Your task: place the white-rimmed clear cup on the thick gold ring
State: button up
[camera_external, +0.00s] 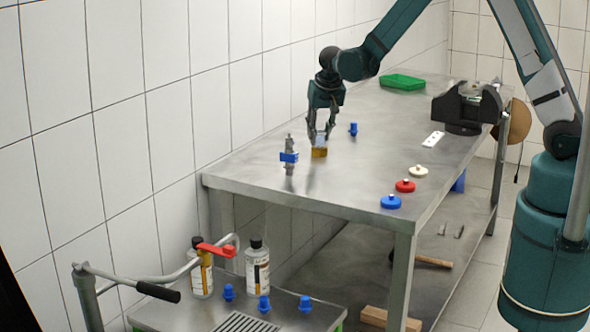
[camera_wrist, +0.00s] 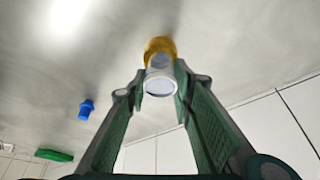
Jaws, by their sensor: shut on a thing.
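The white-rimmed clear cup (camera_wrist: 160,84) is between the fingertips of my gripper (camera_wrist: 158,78), which is shut on it. In the external view the cup (camera_external: 320,140) is a small pale shape between the fingers of my gripper (camera_external: 320,135), partly hidden by them. The thick gold ring (camera_external: 319,153) is on the steel table directly below the cup. In the wrist view the ring (camera_wrist: 160,45) shows just beyond the cup and is partly covered by it. The cup looks in line with the ring; I cannot tell whether they touch.
A metal fitting with a blue handle (camera_external: 289,157) stands to the left and a blue plug (camera_external: 353,129) to the right.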

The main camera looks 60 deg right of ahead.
jog(key=shift+f, duration=0.1)
jog(key=o, duration=0.9)
jog(key=shift+v, duration=6.15)
